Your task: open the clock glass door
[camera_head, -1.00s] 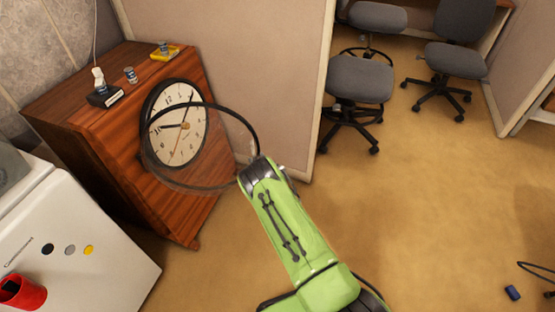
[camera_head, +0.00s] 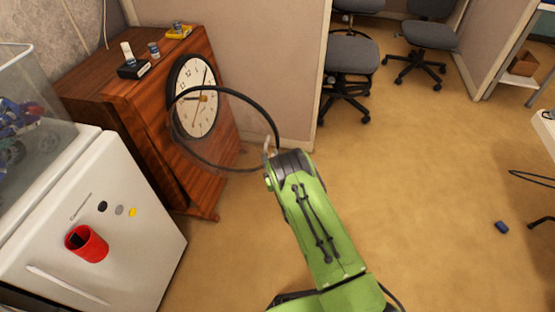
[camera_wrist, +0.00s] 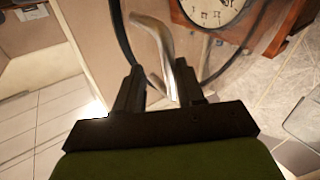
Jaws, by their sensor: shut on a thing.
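The wall-style clock (camera_head: 192,93) has a cream face and dark rim and is set in the front of a brown wooden cabinet. Its round glass door (camera_head: 226,132), with a thin black rim, stands swung out from the face, with a clear gap on the right. In the wrist view, the black rim (camera_wrist: 121,32) passes beside a bent silver handle (camera_wrist: 160,38). My gripper (camera_head: 270,152) is at the door's right edge. In the wrist view my gripper (camera_wrist: 160,92) is shut on the silver handle. The door's hinge cannot be made out.
The wooden cabinet (camera_head: 150,135) carries small items on top. A beige partition (camera_head: 270,60) is behind the door. Office chairs (camera_head: 350,70) stand beyond. The carpet at right is mostly clear.

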